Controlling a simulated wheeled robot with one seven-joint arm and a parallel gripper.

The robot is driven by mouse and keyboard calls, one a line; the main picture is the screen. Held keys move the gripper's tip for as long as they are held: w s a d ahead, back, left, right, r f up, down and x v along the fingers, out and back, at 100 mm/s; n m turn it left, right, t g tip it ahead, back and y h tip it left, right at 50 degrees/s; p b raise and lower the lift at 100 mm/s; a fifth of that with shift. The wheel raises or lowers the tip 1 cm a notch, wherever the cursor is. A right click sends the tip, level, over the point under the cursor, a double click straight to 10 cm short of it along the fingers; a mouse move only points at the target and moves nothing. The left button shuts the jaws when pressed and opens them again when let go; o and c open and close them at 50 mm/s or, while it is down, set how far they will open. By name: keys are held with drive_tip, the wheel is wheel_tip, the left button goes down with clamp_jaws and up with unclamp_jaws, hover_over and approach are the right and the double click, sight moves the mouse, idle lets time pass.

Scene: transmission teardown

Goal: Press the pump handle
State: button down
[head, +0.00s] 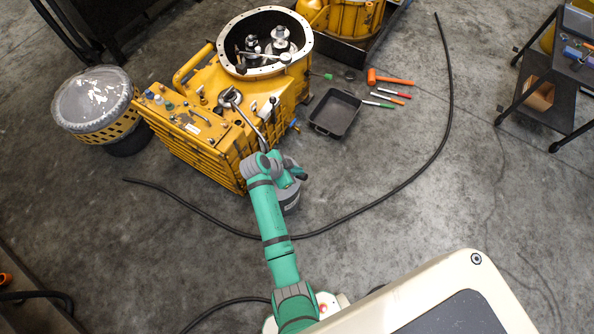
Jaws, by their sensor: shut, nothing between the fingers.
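A yellow transmission housing (205,123) stands on the floor at the upper left, with its round open bell (308,41) facing up. A thin grey lever (250,122), which looks like the pump handle, slants from a round fitting (230,97) on the housing down to the right, towards my arm. My gripper (301,175) is at the end of the green arm, just in front of the housing's near right corner. It is small and partly hidden by my wrist; it is shut and empty. I cannot tell whether it touches the lever.
A black tray (335,112) lies right of the housing, beside an orange mallet (390,79) and several coloured-handled tools. A black hose (430,150) curves across the floor. A yellow basket (105,125) with a clear cover stands left. A dark cart (555,95) is at right.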

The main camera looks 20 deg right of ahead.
drive_tip(key=w+a+r+n+t+h, duration=0.2)
drive_tip(key=a+n, duration=0.3)
drive_tip(key=n, duration=0.3)
drive_tip(key=shift+w+r+n, duration=0.15)
drive_tip(key=shift+w+n, duration=0.05)
drive_tip(key=shift+n, duration=0.1)
drive_tip(key=x, duration=0.3)
drive_tip(key=s+f+x, duration=0.1)
drive_tip(key=x, duration=0.3)
drive_tip(key=a+x, duration=0.1)
drive_tip(key=x, duration=0.2)
drive_tip(key=shift+d+f, duration=0.3)
drive_tip(key=shift+f, duration=0.25)
drive_tip(key=shift+s+a+f, duration=0.1)
drive_tip(key=shift+s+f, duration=0.4)
